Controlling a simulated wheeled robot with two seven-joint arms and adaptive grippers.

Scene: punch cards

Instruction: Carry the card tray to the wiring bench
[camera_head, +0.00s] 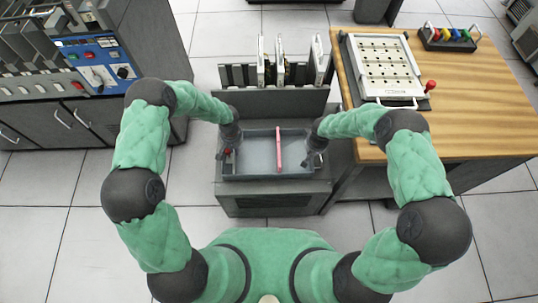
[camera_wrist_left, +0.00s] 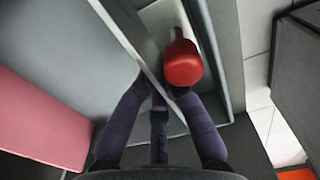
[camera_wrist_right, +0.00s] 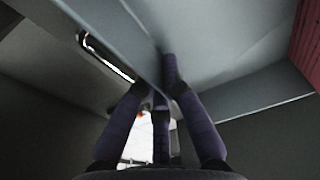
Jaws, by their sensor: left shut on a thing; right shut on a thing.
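The card tray (camera_head: 265,176) is a shallow dark grey box with a light inside. It is at the cabinet in front of me in the head view; I cannot tell whether it touches the top. A pink strip (camera_head: 279,148) stands in it, right of the middle. My left gripper (camera_head: 229,153) is shut on the tray's left wall, beside a red knob (camera_wrist_left: 183,62). My right gripper (camera_head: 315,156) is shut on the right wall, whose slot (camera_wrist_right: 106,57) shows in the right wrist view. The wiring bench (camera_head: 470,105) has a wooden top and stands to the right.
A white panel with holes (camera_head: 384,68) and a red-knobbed lever (camera_head: 430,86) lies on the bench. A rack of coloured pieces (camera_head: 449,37) sits behind it. Upright slots (camera_head: 277,65) stand behind the tray. A grey console (camera_head: 95,68) is at left.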

